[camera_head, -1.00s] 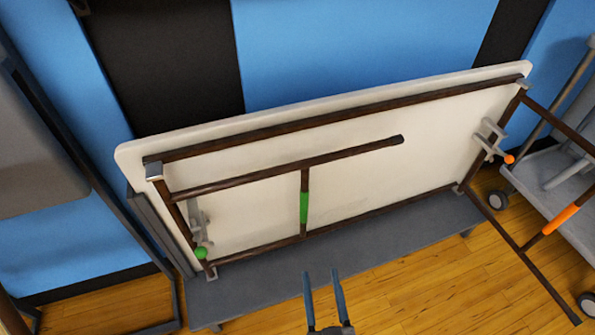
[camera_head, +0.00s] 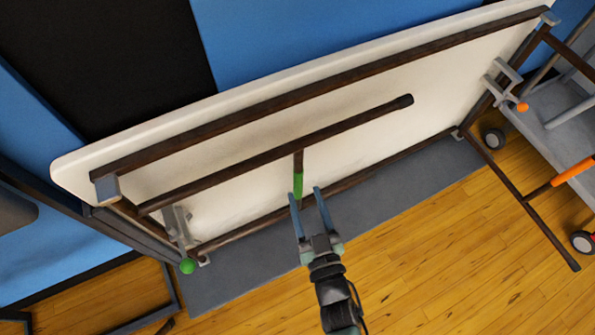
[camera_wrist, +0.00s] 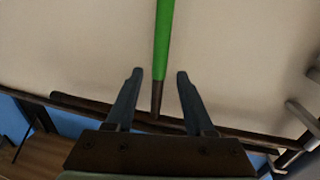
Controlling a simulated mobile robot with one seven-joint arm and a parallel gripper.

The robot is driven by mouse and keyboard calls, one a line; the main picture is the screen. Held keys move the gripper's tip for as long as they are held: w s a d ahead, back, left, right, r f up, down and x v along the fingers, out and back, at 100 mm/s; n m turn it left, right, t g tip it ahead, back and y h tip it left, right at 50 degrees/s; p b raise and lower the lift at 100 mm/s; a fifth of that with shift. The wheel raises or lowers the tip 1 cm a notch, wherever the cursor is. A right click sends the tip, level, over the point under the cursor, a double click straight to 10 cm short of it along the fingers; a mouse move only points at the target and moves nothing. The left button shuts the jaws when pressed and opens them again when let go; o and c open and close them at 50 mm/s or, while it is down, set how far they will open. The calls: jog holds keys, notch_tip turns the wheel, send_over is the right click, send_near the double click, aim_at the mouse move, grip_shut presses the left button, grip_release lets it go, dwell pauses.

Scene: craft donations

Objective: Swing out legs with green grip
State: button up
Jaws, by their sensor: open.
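A folding table lies on its side with its white underside (camera_head: 235,188) facing me. Its folded leg frame (camera_head: 270,152) is dark brown and lies along the underside. The green grip (camera_head: 298,186) is on the crossbar of this leg frame and also shows in the wrist view (camera_wrist: 164,38). My gripper (camera_head: 306,191) is open, with its fingertips near the lower part of the green grip. In the wrist view the bar runs between and beyond my fingers (camera_wrist: 159,73), and no contact shows. A green knob (camera_head: 187,266) sits at the lower left by a grey bracket.
The other leg frame, with an orange grip (camera_head: 573,170), is swung out at the right. An orange knob (camera_head: 522,107) is on its bracket. A grey wheeled cart (camera_head: 560,130) stands at the right. Wooden floor in front is clear.

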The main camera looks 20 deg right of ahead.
aim_at(299, 178)
jog(key=w, duration=0.2)
jog(key=w+b, duration=0.1)
jog(key=w, duration=0.1)
jog(key=w+d, duration=0.1)
jog(key=w, duration=0.2)
jog(key=shift+d, duration=0.1)
jog(key=shift+s, duration=0.1)
grip_shut()
dwell(1.1)
